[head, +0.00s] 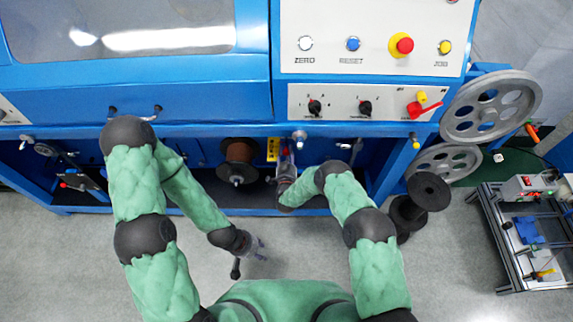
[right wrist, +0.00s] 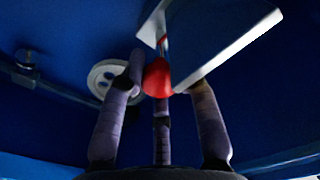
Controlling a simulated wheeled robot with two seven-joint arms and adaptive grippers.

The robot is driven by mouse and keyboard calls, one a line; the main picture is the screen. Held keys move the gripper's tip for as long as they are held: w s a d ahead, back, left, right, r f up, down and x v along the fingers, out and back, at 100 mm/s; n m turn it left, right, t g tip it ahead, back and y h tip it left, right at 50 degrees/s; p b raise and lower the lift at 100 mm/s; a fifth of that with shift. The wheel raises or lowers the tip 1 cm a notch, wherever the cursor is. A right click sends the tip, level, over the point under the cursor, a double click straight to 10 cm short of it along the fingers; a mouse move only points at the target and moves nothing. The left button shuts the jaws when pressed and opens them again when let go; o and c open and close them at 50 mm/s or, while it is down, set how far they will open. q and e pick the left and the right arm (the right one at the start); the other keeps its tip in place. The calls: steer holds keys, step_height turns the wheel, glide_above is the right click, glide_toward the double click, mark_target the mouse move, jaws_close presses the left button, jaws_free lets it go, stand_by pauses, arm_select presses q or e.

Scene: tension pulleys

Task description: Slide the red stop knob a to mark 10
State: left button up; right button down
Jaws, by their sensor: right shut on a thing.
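The red stop knob (right wrist: 157,78) shows in the right wrist view, between the fingertips of my right gripper (right wrist: 165,85). It sits at the near end of a pale metal bar (right wrist: 225,48). My right gripper is shut on the knob, with fingers on both sides of it. The mark scale cannot be read in either view. My left gripper (head: 258,248) hangs low over the floor, away from the machine; its fingers are too small to judge.
A brown spool (head: 238,160) is just left of my right gripper. A white pulley wheel (right wrist: 104,80) lies behind the fingers. The blue machine frame (head: 200,130) is close above. Dark spools (head: 428,190) and a small bench (head: 525,230) stand at the right.

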steer(key=shift+a+f, duration=0.15)
steer(key=shift+f, duration=0.45)
steer(key=shift+w+r, duration=0.15)
steer(key=shift+r, duration=0.05)
steer(key=c, duration=1.2)
jaws_free()
steer(key=shift+o, duration=1.4)
steer(key=shift+w+f, duration=0.1)
steer(key=shift+w, duration=0.2)
steer(key=shift+r, duration=0.2)
steer(key=s, duration=1.2)
